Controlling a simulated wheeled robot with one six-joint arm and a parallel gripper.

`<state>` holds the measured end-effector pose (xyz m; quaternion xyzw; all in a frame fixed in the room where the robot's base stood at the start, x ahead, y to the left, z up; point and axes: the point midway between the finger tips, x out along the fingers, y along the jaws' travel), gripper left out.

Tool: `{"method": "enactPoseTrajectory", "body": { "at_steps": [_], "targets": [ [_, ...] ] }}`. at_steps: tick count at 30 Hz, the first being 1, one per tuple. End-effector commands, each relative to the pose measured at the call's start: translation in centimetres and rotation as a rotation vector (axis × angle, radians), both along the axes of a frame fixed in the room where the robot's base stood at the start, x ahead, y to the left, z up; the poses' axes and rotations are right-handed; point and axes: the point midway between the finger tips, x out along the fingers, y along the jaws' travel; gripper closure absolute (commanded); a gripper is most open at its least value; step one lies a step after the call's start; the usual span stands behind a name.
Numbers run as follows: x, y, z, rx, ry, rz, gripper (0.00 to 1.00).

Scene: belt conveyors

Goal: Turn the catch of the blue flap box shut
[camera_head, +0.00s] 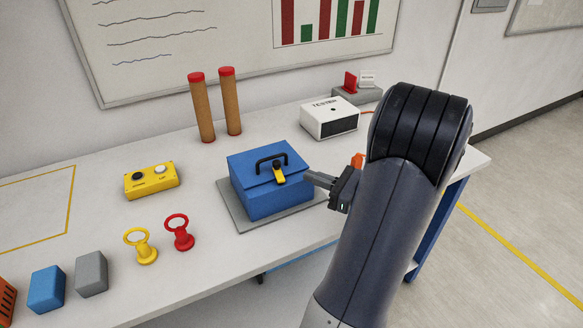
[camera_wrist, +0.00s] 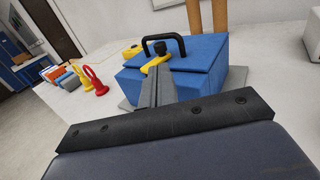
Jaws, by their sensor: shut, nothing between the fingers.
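The blue flap box (camera_head: 262,197) stands on a grey mat (camera_head: 231,211) on the white table, with its flap down and a black handle (camera_head: 270,158) on top. Its catch (camera_head: 279,175) is yellow with a black knob and sits at the front of the flap. In the wrist view the catch (camera_wrist: 157,62) lies just beyond my fingertips, with its yellow arm slanting. My gripper (camera_head: 312,177) is shut and empty, at the right of the catch. In the wrist view my gripper's fingers (camera_wrist: 155,82) hide part of the box front (camera_wrist: 195,80). I cannot tell whether they touch the catch.
A yellow button box (camera_head: 151,182), a yellow ring peg (camera_head: 141,247) and a red ring peg (camera_head: 179,233) stand left of the box. Two brown posts with red caps (camera_head: 202,108) stand behind it. A white tester (camera_head: 329,118) stands at back right. The table between these is clear.

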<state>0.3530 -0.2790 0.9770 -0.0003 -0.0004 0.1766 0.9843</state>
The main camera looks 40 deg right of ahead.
Motion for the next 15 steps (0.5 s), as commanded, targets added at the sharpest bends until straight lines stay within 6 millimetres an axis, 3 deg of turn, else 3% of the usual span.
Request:
{"method": "enactPoseTrajectory", "body": {
  "at_steps": [6, 15],
  "targets": [
    [3.6, 1.4, 0.1, 0.002, 0.001, 0.004, 1.00],
    [6.0, 2.2, 0.0, 0.001, 0.000, 0.001, 1.00]
  ]
}}
